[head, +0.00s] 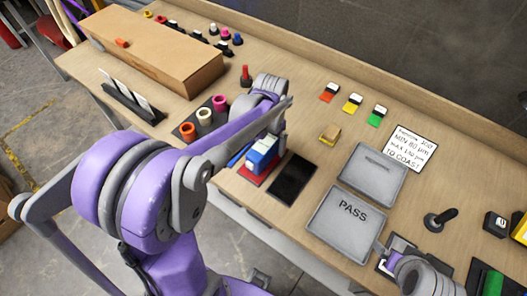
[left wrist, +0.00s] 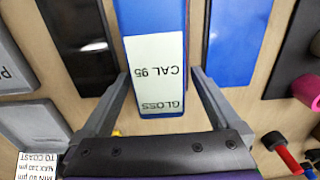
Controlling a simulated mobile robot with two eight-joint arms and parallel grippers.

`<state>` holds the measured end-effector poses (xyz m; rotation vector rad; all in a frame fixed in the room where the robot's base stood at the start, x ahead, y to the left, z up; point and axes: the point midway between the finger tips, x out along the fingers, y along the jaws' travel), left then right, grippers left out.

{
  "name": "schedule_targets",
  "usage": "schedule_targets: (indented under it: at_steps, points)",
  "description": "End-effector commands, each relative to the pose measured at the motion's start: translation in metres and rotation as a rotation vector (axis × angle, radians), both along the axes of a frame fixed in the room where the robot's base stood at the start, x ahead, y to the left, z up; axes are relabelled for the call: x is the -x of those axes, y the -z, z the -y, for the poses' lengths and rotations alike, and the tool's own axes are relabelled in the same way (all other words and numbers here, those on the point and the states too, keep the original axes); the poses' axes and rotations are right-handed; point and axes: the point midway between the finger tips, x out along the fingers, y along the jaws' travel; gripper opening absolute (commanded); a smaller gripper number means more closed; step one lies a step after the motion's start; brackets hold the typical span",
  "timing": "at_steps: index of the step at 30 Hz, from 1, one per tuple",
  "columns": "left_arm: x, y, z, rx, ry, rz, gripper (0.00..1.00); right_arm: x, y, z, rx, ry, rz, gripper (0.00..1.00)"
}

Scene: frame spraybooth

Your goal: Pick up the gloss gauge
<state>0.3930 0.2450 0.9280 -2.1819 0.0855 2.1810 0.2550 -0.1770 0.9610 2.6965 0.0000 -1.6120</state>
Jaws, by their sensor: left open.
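The gloss gauge (head: 262,153) is a blue block with a white label, standing on a red pad (head: 249,177) near the front edge of the bench. In the left wrist view the gauge (left wrist: 152,20) carries a label reading "GLOSS CAL 95". My left gripper (left wrist: 161,80) is open, with one finger on each side of the gauge's near end; I cannot tell whether they touch it. In the head view the left gripper (head: 272,133) partly covers the gauge. My right gripper (head: 384,249) is at the lower right beside the PASS tray; its jaws are unclear.
A black panel (head: 293,179) lies right of the gauge, and a blue flat item (left wrist: 236,40) lies on its other side. A grey PASS tray (head: 340,235), another grey tray (head: 372,177), a dark pad with coloured rolls (head: 204,121) and a cardboard box (head: 150,50) occupy the bench.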

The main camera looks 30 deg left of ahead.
Motion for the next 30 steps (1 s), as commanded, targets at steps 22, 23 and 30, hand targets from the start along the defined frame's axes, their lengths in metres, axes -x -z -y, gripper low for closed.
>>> schedule_targets:
  at_steps: [22,23,30]
  points:
    - [0.000,0.022,0.000,0.000,0.000,0.000,0.42,0.001,0.001,0.000,0.000,0.000,-0.001,0.92]
    - [0.000,0.022,0.000,0.000,0.000,0.000,0.36,0.001,0.001,0.000,0.000,0.000,-0.001,0.92]
    - [0.000,0.022,0.000,0.000,0.000,0.000,0.00,0.001,0.001,0.000,0.000,0.000,-0.001,0.92]
